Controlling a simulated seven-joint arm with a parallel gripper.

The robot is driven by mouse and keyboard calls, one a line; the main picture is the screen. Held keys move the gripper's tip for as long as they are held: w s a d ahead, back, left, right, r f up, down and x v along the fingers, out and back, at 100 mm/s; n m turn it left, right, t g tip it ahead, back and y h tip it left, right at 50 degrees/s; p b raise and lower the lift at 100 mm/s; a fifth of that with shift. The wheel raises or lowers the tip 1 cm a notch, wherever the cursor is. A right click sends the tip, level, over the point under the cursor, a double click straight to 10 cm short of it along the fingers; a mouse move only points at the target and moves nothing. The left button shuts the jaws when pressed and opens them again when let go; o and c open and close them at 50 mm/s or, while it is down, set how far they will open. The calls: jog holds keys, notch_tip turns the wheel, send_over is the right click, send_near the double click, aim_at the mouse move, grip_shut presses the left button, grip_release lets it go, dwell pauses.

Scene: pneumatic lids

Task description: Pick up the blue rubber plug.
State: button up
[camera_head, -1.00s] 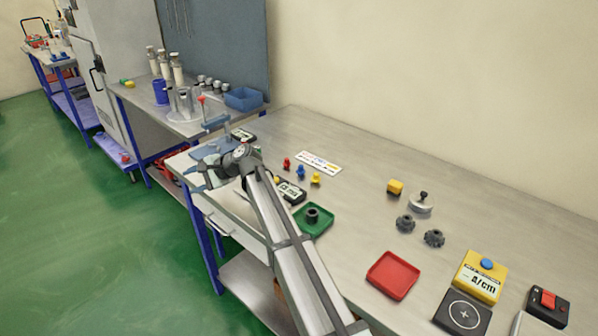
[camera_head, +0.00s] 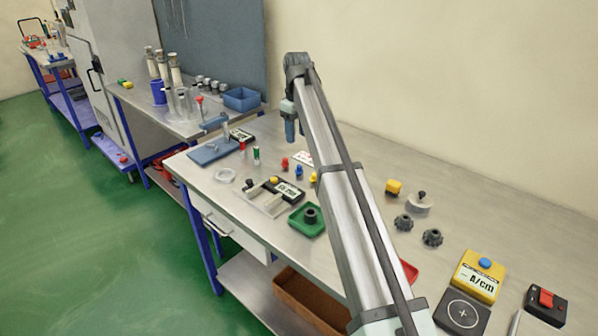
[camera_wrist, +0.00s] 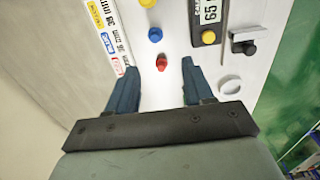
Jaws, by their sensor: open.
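The blue rubber plug (camera_head: 299,173) stands on the bench between a red plug (camera_head: 285,163) and a yellow plug (camera_head: 313,177). In the wrist view the blue plug (camera_wrist: 155,34) lies ahead of the fingertips, with the red plug (camera_wrist: 161,63) nearer, in line with the gap between the fingers. My gripper (camera_wrist: 174,66) is open with nothing between its two blue-grey fingers. In the head view my gripper (camera_head: 290,130) hangs above the bench, fingers down, apart from the plugs.
A printed card (camera_wrist: 108,40) lies beside the plugs, partly hidden by my arm in the head view. A black meter (camera_head: 289,190) and a green tray (camera_head: 297,227) holding a dark knob sit in front. A red-and-white and a green-and-white piece stand left of the plugs.

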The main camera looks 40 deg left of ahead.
send_over(299, 166)
jog(key=f, duration=0.8)
jog(key=shift+s+f, duration=0.15)
jog(key=shift+s, duration=0.25)
jog(key=shift+w+f, duration=0.2)
jog(key=shift+f, duration=1.2)
jog(key=shift+w+f, duration=0.2)
jog(key=shift+f, duration=1.15)
jog(key=c, duration=0.9)
